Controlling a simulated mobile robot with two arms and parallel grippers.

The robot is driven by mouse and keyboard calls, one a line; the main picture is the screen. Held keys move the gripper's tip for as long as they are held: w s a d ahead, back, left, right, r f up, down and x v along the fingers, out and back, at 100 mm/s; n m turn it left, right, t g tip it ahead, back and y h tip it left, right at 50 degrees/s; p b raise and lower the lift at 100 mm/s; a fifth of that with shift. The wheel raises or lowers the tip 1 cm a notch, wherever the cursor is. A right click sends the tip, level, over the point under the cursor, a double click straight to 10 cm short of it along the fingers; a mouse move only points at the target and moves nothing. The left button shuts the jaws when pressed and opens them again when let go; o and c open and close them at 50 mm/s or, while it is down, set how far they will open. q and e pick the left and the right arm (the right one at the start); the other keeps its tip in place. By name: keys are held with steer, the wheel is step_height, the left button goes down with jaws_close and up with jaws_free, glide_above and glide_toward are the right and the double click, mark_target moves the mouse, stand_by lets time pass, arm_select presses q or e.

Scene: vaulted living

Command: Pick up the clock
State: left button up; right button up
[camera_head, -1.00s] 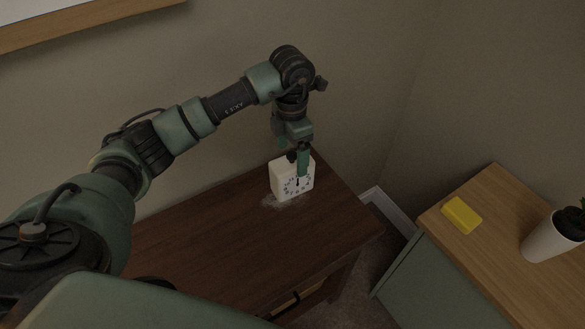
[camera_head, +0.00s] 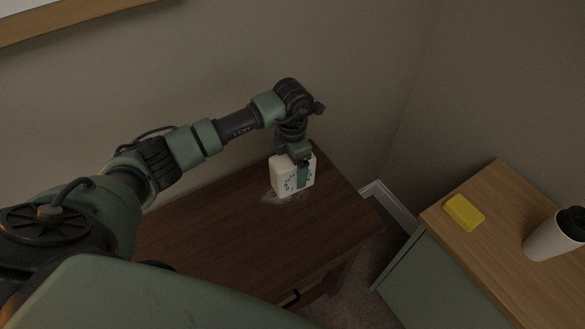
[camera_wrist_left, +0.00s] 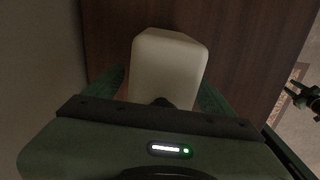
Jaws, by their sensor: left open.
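The clock (camera_head: 281,184) is a small white block with dark marks on its face. It stands upright on the dark brown wooden table (camera_head: 230,235), near the wall. My left gripper (camera_head: 303,176) is over it from above, with one green finger in front of the clock face. In the left wrist view the clock's pale top (camera_wrist_left: 168,62) lies between the two open fingers of my left gripper (camera_wrist_left: 165,85). The far finger is hidden in the head view. My right gripper is not clearly seen in the head view.
A light wooden cabinet (camera_head: 490,215) stands to the right, across a floor gap. The wall is close behind the table. The table top left of the clock is clear.

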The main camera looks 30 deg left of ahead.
arm_select(q)
steer(key=c, duration=1.6)
